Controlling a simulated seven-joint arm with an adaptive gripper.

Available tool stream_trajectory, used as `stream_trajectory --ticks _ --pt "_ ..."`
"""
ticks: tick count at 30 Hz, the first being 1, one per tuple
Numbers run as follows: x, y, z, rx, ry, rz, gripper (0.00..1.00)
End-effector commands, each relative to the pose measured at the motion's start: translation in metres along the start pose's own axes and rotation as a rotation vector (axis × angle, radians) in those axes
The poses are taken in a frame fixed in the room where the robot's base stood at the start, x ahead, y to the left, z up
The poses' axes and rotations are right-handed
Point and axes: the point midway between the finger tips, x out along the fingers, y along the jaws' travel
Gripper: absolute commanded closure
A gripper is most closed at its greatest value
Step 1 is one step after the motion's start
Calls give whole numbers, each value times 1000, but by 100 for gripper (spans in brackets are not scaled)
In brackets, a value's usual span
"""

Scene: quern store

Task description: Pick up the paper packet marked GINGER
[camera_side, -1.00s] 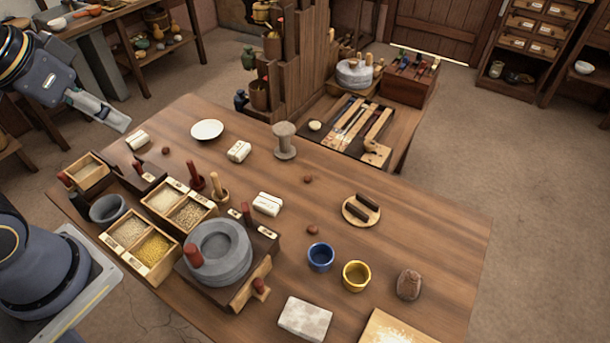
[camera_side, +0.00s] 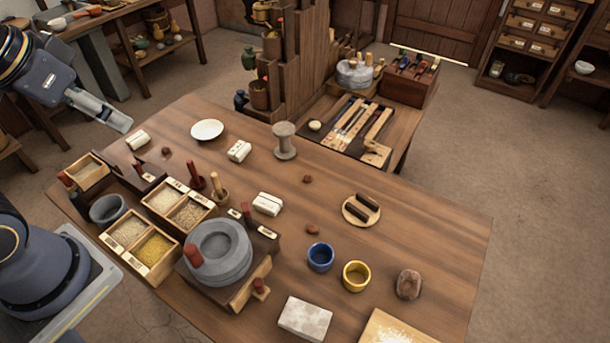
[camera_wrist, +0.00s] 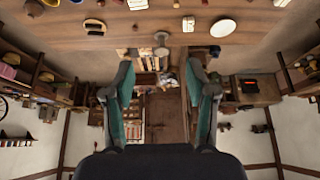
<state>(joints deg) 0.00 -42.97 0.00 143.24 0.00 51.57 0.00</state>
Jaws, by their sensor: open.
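Three small white paper packets lie on the wooden table in the side view: one near the far left edge (camera_side: 138,140), one right of the white plate (camera_side: 239,151), and one near the middle (camera_side: 267,203). Their markings are too small to read, so I cannot tell which is GINGER. The packet by the plate also shows in the wrist view (camera_wrist: 188,24). My gripper (camera_side: 118,118) is in the air beyond the table's left edge, apart from all packets. In the wrist view its two fingers (camera_wrist: 161,75) are spread with nothing between them.
A white plate (camera_side: 207,130) and a grey spool-shaped stand (camera_side: 285,141) are near the packets. A stone quern (camera_side: 219,252), grain boxes (camera_side: 152,252) and upright pegs crowd the front left. Blue (camera_side: 320,257) and yellow (camera_side: 356,276) cups stand right. Table around the middle packet is partly clear.

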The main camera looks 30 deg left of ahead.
Motion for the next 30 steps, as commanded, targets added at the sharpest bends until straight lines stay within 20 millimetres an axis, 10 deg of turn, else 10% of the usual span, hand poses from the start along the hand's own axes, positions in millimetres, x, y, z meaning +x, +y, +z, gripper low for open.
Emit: stream_trajectory --ticks 11,22,30 --pt "0 0 0 0 0 0 1" --pt "-1 0 -3 -22 11 1 0" --pt "3 7 -95 -121 49 31 0"
